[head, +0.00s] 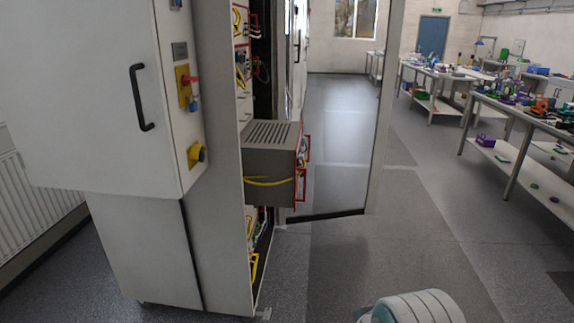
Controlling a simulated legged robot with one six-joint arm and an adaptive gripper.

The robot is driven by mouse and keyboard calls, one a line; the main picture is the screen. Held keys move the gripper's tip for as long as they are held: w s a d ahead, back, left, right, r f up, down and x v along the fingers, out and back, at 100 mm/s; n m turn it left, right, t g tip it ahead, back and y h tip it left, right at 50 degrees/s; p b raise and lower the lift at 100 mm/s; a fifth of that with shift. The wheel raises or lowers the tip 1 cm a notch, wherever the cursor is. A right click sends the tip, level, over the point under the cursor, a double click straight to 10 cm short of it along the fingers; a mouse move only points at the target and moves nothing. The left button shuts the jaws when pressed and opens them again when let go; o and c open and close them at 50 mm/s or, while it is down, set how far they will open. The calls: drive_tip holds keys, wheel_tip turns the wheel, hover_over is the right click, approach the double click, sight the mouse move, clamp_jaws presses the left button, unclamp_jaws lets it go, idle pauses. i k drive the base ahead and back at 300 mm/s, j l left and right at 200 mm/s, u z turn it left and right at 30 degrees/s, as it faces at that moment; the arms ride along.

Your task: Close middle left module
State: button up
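A grey module (270,165) with a slotted top sticks out of the front of the white cabinet (225,235). It is level, and a yellow cable runs along its side. Its front faces right and has red handles (305,165); I see this front only edge-on. Other modules with red and yellow parts sit inside the cabinet above and below it, mostly hidden by the side wall. My gripper is not in view. A white and teal rounded part at the bottom edge looks like a link of my arm, well apart from the module.
A clear door (378,120) with a pale frame stands open behind the module. A black handle (139,97) and red and yellow switches (188,88) are on the cabinet side. Cluttered workbenches (530,115) stand at right. The grey floor (400,230) between is clear.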

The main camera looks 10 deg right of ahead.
sight(269, 148)
drive_tip(key=i+l+u, duration=0.1)
drive_tip(key=l, duration=0.6)
drive_tip(key=i+l+u, duration=0.1)
drive_tip(key=l, duration=0.6)
drive_tip(key=k+l+u, duration=0.1)
drive_tip(key=l+u, duration=0.2)
drive_tip(key=l, duration=0.65)
drive_tip(key=i+j, duration=0.2)
drive_tip(key=i, duration=0.5)
drive_tip(key=i+j+u, duration=0.1)
drive_tip(key=i, duration=0.6)
drive_tip(key=i+j, duration=0.25)
drive_tip(key=i, duration=0.5)
